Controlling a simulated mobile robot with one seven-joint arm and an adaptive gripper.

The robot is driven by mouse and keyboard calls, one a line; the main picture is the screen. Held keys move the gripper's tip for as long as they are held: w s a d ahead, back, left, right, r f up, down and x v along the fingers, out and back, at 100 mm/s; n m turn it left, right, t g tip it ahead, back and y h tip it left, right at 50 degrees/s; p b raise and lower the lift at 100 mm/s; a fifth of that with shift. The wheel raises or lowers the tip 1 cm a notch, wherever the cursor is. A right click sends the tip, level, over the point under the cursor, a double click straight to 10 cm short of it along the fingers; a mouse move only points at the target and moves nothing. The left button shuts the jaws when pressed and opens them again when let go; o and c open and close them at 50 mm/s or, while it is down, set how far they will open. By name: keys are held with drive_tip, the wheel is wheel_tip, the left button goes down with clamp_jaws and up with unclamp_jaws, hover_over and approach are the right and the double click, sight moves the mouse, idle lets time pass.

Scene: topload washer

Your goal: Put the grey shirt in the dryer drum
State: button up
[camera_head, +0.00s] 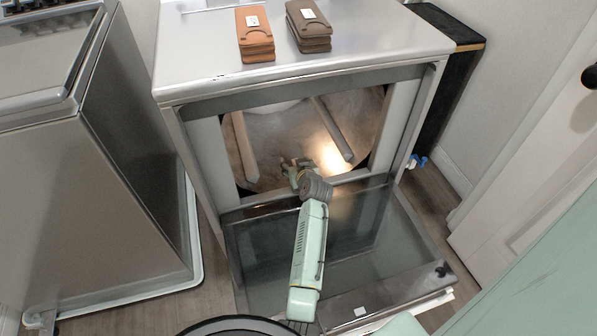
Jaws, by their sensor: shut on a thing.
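The dryer drum (283,127) is the open, grey-brown cavity of the metal dryer, with pale ribs inside. My gripper (292,165) is at the lower front of the drum opening, just past the lip. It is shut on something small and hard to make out. I cannot clearly identify the grey shirt in this view. The dryer door (365,275) is folded down flat in front, with my arm above it.
An orange-brown folded stack (256,38) and a dark brown one (309,30) lie on the dryer top. A metal washer (95,215) stands at the left. A black narrow cabinet (437,105) and a white door (545,205) are at the right.

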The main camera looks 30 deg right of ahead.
sight(290, 149)
drive_tip(key=w+b, duration=0.1)
drive_tip(key=w, duration=0.1)
drive_tip(key=w+d+b, duration=0.1)
drive_tip(key=w, duration=0.1)
drive_tip(key=w+b, duration=0.1)
drive_tip(key=w, duration=0.1)
drive_tip(key=shift+d+f, duration=0.3)
drive_tip(key=shift+f, duration=0.05)
drive_tip(key=shift+w+d+r+b, duration=0.1)
drive_tip(key=shift+w+d+b, duration=0.05)
drive_tip(key=shift+w+b, duration=0.4)
drive_tip(key=shift+w+d+r+b, duration=0.15)
drive_tip(key=shift+w+b, duration=0.25)
drive_tip(key=shift+w, duration=0.2)
drive_tip(key=shift+f, duration=0.2)
